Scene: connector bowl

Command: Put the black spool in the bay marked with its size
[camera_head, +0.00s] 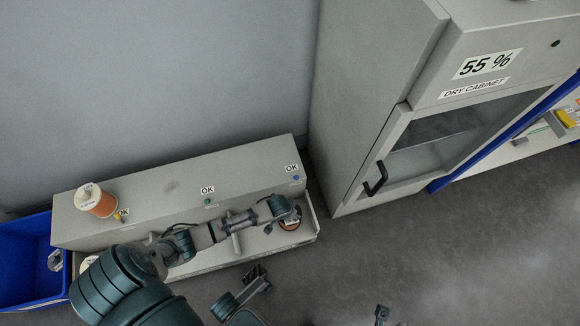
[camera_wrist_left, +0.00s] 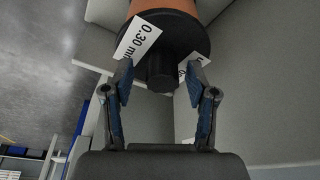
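The black spool (camera_head: 291,224), with black flanges and copper-coloured wire, is in the right-hand bay of the grey bench unit, partly covered by my left gripper. In the left wrist view its black flange (camera_wrist_left: 185,45) carries a white label reading "0.30 mm", and a second label is partly hidden. My left gripper (camera_head: 282,208) is at the spool. In the wrist view its fingers (camera_wrist_left: 158,80) stand on either side of the black hub, with gaps visible. My right gripper (camera_head: 320,294) shows at the bottom edge, fingertips wide apart and empty. Size markings on the bays are not readable.
The grey unit (camera_head: 240,170) has several OK labels and small lights. A white-flanged orange spool (camera_head: 101,204) stands on its left top. A blue bin (camera_head: 22,262) is at far left. A dry cabinet (camera_head: 375,90) reading 55 % stands right.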

